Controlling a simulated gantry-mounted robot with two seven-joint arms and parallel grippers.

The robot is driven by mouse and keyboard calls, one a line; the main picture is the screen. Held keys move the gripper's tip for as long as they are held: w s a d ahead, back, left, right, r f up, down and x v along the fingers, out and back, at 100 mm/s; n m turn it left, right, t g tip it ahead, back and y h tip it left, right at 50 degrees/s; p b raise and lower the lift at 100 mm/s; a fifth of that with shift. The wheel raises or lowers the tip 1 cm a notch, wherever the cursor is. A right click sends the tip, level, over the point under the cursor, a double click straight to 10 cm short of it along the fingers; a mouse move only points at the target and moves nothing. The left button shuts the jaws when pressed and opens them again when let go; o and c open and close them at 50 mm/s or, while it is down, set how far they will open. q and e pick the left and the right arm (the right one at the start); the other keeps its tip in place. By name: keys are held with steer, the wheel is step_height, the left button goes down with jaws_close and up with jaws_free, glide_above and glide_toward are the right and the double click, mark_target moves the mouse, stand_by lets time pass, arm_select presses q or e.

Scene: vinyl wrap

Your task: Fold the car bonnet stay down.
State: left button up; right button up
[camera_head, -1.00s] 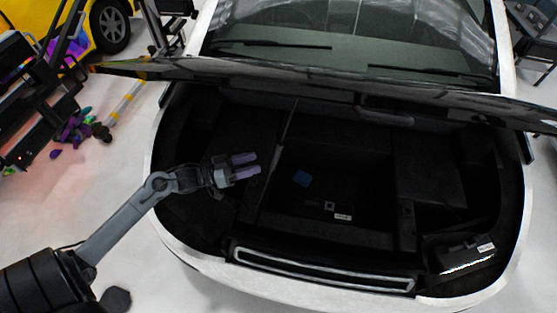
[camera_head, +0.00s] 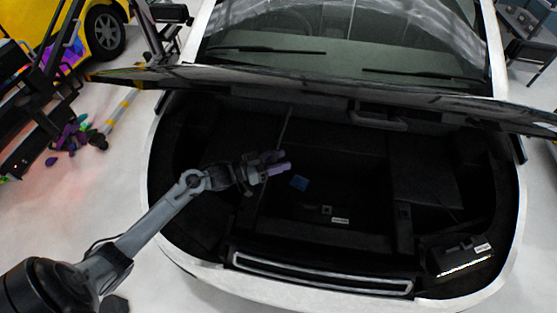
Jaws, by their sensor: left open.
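The bonnet stay (camera_head: 286,124) is a thin grey rod that stands tilted in the dark front bay of the white car. Its upper part shows below the raised black bonnet (camera_head: 250,75); its lower part is hard to make out behind my gripper. My left gripper (camera_head: 283,162) is open, with its purple fingers pointing right, and overlaps the line of the stay in the view. I cannot tell whether the fingers touch the rod or are around it. My right gripper is not in view.
The white front rim (camera_head: 205,278) of the car curves around the bay. A yellow car (camera_head: 80,25) and dark equipment stand at the upper left.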

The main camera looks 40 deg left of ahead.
arm_select(q)
jaws_close()
stand_by(0.4)
